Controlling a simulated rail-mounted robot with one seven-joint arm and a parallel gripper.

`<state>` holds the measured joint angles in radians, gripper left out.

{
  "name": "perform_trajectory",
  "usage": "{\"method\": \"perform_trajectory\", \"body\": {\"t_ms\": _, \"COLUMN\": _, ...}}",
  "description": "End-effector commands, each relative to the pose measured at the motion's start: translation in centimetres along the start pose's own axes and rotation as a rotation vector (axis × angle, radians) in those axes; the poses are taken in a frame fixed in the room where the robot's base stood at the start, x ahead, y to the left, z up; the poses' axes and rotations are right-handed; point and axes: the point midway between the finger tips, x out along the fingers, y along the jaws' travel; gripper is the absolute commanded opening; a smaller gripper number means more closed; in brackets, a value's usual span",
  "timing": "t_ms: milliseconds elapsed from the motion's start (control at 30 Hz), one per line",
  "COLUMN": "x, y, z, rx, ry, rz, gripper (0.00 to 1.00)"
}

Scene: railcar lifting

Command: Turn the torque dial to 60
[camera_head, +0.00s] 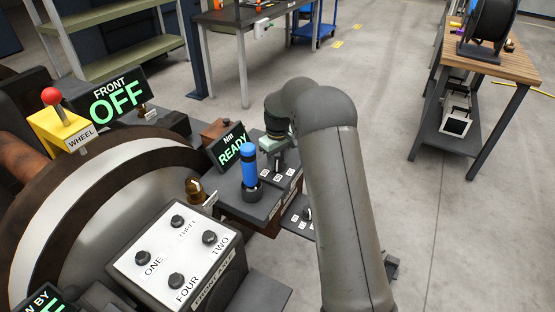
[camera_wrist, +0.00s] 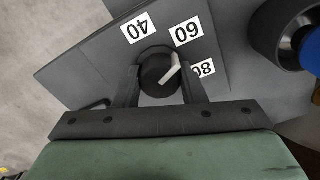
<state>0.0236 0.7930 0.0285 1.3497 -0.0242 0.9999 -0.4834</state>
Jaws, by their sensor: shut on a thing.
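The torque dial (camera_wrist: 155,73) is a round black knob with a white pointer mark, on a dark grey panel (camera_wrist: 85,70). White labels read 40 (camera_wrist: 138,28), 60 (camera_wrist: 186,31) and 80 (camera_wrist: 203,69). The pointer mark is on the knob's right side, toward the 60 and 80 labels; I cannot tell exactly which value it meets. My gripper (camera_wrist: 159,78) has its two dark fingers on either side of the knob, shut on it. In the head view, my gripper (camera_head: 276,158) reaches down over the panel and hides the dial. A small screen (camera_head: 233,149) reads "Nm READY".
A blue-handled tool (camera_head: 249,165) stands upright left of my gripper; its base also shows at right in the wrist view. A second labelled panel (camera_head: 300,222) lies below. A white panel with several black knobs (camera_head: 180,258) is at lower left, beside the wheel (camera_head: 60,225).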

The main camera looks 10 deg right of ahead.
Motion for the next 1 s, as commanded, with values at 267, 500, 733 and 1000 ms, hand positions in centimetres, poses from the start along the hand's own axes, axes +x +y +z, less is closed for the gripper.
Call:
{"method": "perform_trajectory", "body": {"t_ms": 267, "x": -0.11, "y": 0.0, "z": -0.08, "rx": 0.029, "ry": 0.003, "rz": 0.001, "gripper": 0.14}}
{"method": "perform_trajectory", "body": {"t_ms": 500, "x": -0.12, "y": 0.0, "z": -0.09, "rx": 0.029, "ry": 0.003, "rz": 0.001, "gripper": 0.14}}
{"method": "perform_trajectory", "body": {"t_ms": 733, "x": -0.08, "y": 0.0, "z": -0.07, "rx": 0.028, "ry": 0.002, "rz": 0.001, "gripper": 0.59}}
{"method": "perform_trajectory", "body": {"t_ms": 1000, "x": -0.46, "y": 0.02, "z": -0.05, "rx": 0.028, "ry": 0.002, "rz": 0.001, "gripper": 0.59}}
